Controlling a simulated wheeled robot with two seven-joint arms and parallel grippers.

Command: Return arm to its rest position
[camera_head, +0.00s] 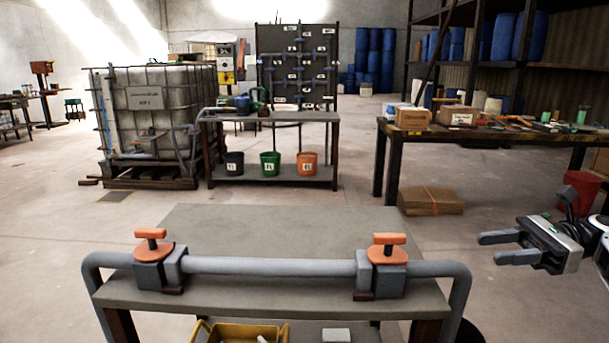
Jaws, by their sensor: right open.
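My right gripper (508,247) is at the right edge of the picture, with its two fingers apart and nothing between them. It is in the air to the right of the grey bench (290,228), clear of the pipe (270,265). The pipe runs along the near side of the bench top and bends down at both ends. It carries a left valve (153,247) and a right valve (389,251), both with orange handles. My left gripper and arm do not show.
A yellow crate (240,332) stands below the bench. A workbench (450,137) with boxes and tools is behind on the right, a flat cardboard stack (431,201) by it. A caged tank (150,100) stands at the back left. Open floor lies between.

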